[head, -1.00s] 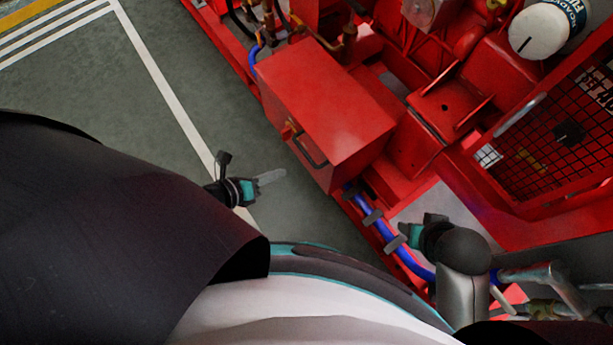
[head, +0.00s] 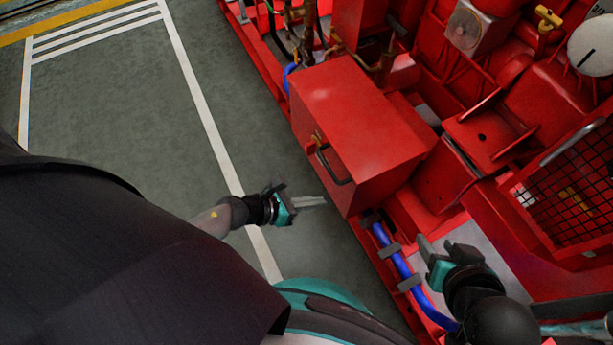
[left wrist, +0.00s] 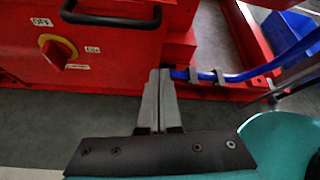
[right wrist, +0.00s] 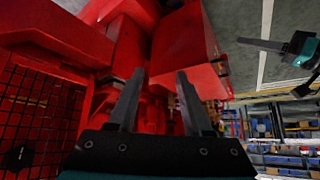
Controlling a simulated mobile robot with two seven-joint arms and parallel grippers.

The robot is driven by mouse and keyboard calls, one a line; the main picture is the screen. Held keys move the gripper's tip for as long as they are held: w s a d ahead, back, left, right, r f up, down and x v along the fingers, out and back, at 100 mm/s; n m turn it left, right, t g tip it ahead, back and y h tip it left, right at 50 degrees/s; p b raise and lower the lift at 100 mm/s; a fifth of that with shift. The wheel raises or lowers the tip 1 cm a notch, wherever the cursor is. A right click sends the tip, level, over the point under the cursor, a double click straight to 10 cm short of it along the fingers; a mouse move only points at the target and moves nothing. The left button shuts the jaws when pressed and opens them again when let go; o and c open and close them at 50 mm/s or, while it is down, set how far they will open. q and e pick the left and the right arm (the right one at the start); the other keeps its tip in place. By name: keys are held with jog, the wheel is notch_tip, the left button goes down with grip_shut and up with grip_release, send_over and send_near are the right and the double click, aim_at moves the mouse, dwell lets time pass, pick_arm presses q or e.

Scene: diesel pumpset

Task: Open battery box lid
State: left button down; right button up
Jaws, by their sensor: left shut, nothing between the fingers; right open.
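The red battery box (head: 385,175) stands on the red pumpset frame, its flat lid (head: 355,110) lying shut on top. A black handle (head: 333,166) is on its front side; it also shows in the left wrist view (left wrist: 110,20), beside a red and yellow rotary switch (left wrist: 58,52) with OFF and ON labels. My left gripper (head: 325,201) is shut and empty, in front of the box and apart from the handle. It points at the box's lower front in the left wrist view (left wrist: 158,72). My right gripper (head: 424,246) is open and empty, to the right of the box.
A blue hose (head: 397,262) in grey clamps runs along the frame below the box. A mesh guard (head: 575,205) stands at the right, and pipes rise behind the box. Green floor (head: 130,100) with white lines is clear at the left.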

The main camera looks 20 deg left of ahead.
jog(key=w+a+t+y+b, duration=0.2)
jog(key=a+t, duration=0.1)
jog(key=a, duration=0.1)
pick_arm(q)
jog(key=w+p, duration=0.1)
jog(key=w+d+r, duration=0.1)
jog(key=w+d+p, duration=0.1)
jog(key=w, duration=0.1)
jog(key=shift+d+r+p, duration=0.1)
jog(key=shift+r+p, duration=0.2)
jog(key=shift+r, duration=0.05)
pick_arm(e)
jog(key=s+d+g, duration=0.1)
jog(key=s+d+g+h, duration=0.1)
jog(key=d, duration=0.1)
jog(key=d+g+h, duration=0.1)
jog(key=d, duration=0.1)
jog(key=shift+s+r+g, duration=0.1)
jog(key=shift+s+g, duration=0.2)
jog(key=shift+s, duration=0.1)
